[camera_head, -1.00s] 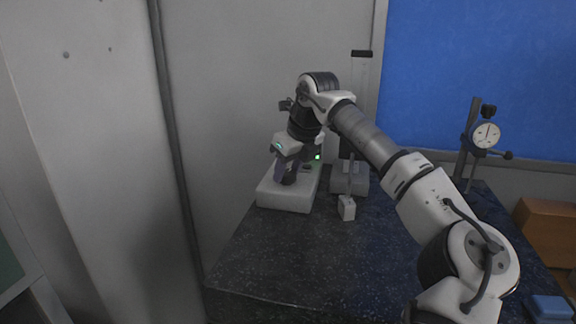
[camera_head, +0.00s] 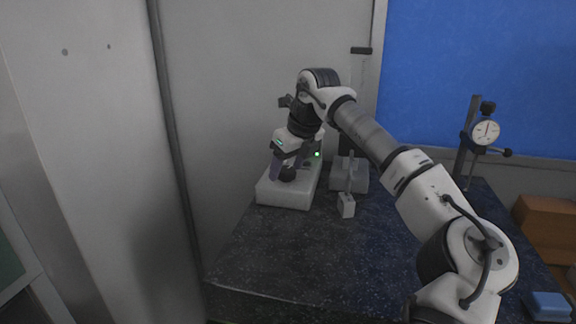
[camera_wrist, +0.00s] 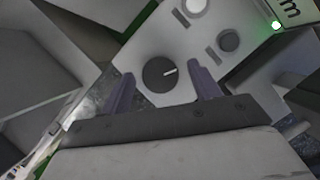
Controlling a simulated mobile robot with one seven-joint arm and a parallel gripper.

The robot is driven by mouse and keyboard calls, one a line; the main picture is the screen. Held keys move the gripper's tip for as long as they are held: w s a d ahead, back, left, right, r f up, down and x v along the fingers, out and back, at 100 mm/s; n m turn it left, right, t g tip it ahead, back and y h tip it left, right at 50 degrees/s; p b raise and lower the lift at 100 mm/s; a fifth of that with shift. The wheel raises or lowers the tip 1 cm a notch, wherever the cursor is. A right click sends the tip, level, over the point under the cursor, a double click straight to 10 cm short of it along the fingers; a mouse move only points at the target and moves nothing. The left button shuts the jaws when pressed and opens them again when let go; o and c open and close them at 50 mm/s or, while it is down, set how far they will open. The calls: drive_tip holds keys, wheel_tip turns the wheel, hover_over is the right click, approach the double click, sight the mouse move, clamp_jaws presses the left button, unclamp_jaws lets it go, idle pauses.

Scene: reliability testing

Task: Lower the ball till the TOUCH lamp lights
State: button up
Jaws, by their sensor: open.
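A dark round knob (camera_wrist: 160,74) with a white pointer line sits on a pale panel in the wrist view. My gripper (camera_wrist: 160,78) is open, with one finger on each side of the knob and a visible gap to it. In the head view my gripper (camera_head: 286,170) is over the white base (camera_head: 284,197) of the machine, around the dark knob (camera_head: 287,174). A small green lamp (camera_wrist: 276,26) is lit beside a display edge in the wrist view; I cannot read a TOUCH label. I cannot make out the ball.
A white round part (camera_wrist: 194,6) and a grey one (camera_wrist: 229,40) are on the panel. A small white block (camera_head: 346,205) stands right of the machine. A dial gauge stand (camera_head: 486,133) is at the back right. The front of the dark table (camera_head: 300,260) is clear.

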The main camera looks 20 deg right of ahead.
drive_tip(key=b+v, duration=0.2)
drive_tip(key=v, duration=1.1)
drive_tip(key=shift+s+r, duration=0.2)
drive_tip(key=shift+r, duration=0.1)
